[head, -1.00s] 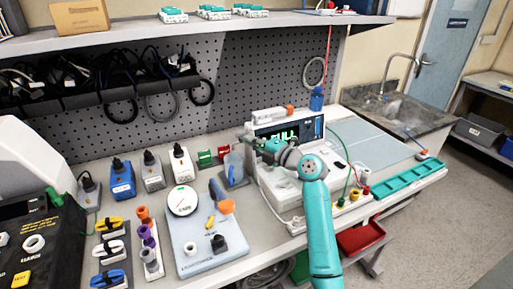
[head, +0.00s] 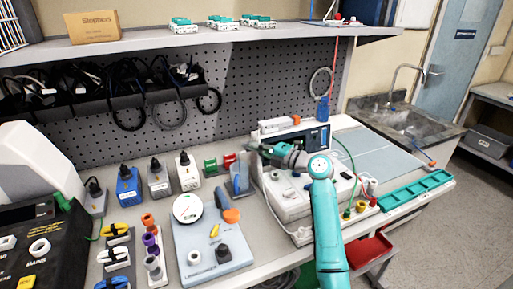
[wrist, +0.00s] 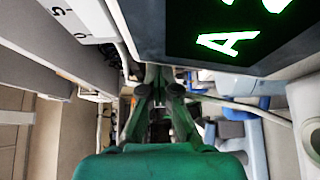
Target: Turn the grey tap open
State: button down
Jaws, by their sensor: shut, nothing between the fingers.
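A grey metal tap (head: 405,76) with a curved spout stands over the sink at the far right in the head view. No other grey tap can be clearly made out near my gripper. My gripper (head: 257,149) is in front of the white pump unit (head: 291,203), close to the clear blue jug (head: 240,178) and far from the sink. In the wrist view my gripper (wrist: 160,82) has its dark fingers shut and empty. A black screen with green letters (wrist: 230,35) is close above them. My arm and gripper hide part of the pump unit.
A light-blue board (head: 212,258) with a dial and coloured knobs lies in front left. A teal tray (head: 414,190) lies at the bench's right edge. A red bin (head: 369,251) is below. The grey-blue mat (head: 375,150) looks clear.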

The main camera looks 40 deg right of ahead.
jog(key=shift+d+r+h, duration=0.2)
jog(key=shift+d+h, duration=0.1)
jog(key=shift+d, duration=0.4)
jog(key=shift+s+f, duration=0.1)
jog(key=shift+s, duration=0.1)
jog(key=shift+a+v, duration=0.25)
jog(key=shift+v, duration=1.55)
jog(key=shift+a+v, duration=0.2)
jog(key=shift+v, duration=1.6)
jog(key=shift+s+f, duration=0.15)
